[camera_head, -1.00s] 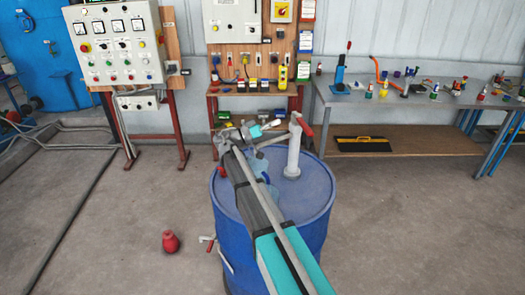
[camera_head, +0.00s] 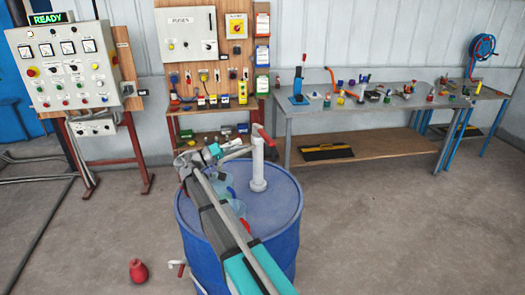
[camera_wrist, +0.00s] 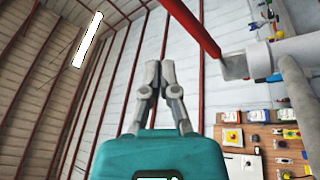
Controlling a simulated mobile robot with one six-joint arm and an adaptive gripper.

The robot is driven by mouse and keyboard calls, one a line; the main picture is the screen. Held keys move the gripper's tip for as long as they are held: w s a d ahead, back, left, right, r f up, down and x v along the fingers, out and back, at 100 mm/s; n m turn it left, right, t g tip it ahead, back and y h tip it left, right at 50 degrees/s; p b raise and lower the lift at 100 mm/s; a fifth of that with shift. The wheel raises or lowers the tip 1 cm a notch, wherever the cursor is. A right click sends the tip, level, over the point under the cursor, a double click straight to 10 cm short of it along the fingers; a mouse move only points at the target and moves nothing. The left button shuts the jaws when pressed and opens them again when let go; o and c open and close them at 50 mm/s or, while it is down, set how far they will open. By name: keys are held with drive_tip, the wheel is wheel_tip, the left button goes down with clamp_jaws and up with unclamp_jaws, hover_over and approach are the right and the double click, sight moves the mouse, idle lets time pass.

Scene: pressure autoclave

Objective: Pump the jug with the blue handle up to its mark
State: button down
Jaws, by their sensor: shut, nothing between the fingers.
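A blue drum (camera_head: 278,222) stands in front of me, with a white hand pump (camera_head: 258,170) upright on its lid. The pump's red handle (camera_head: 266,140) is at its top. Clear jugs (camera_head: 224,180) on the lid are largely hidden behind my arm; a small blue part (camera_head: 232,192) shows there, perhaps the blue handle. The liquid level and mark cannot be seen. My gripper (camera_head: 236,147) is shut and empty, just left of the pump top. In the wrist view its fingers (camera_wrist: 160,72) are together, apart from the red handle (camera_wrist: 193,26) and white pump spout (camera_wrist: 285,54).
A red bottle-like object (camera_head: 137,271) is on the floor left of the drum, near its red-handled tap (camera_head: 178,266). Behind are a control panel (camera_head: 75,75), a board with a grey cabinet (camera_head: 188,35), and a cluttered workbench (camera_head: 350,110). Floor on the right is clear.

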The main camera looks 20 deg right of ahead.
sight(265, 135)
wheel_tip(265, 135, down, 9)
drive_tip(key=s+n+g+b, duration=0.1)
drive_tip(key=n+b, duration=0.6)
drive_tip(key=n, duration=1.8)
drive_tip(key=shift+s+a+r+n+y, duration=0.15)
drive_tip(key=shift+s+a+n+y, duration=0.15)
drive_tip(key=shift+s+n, duration=0.15)
drive_tip(key=shift+d, duration=0.15)
drive_tip(key=d+r+p, duration=0.6)
drive_tip(key=d, duration=0.3)
drive_tip(key=shift+d+r, duration=0.15)
drive_tip(key=shift+d, duration=0.2)
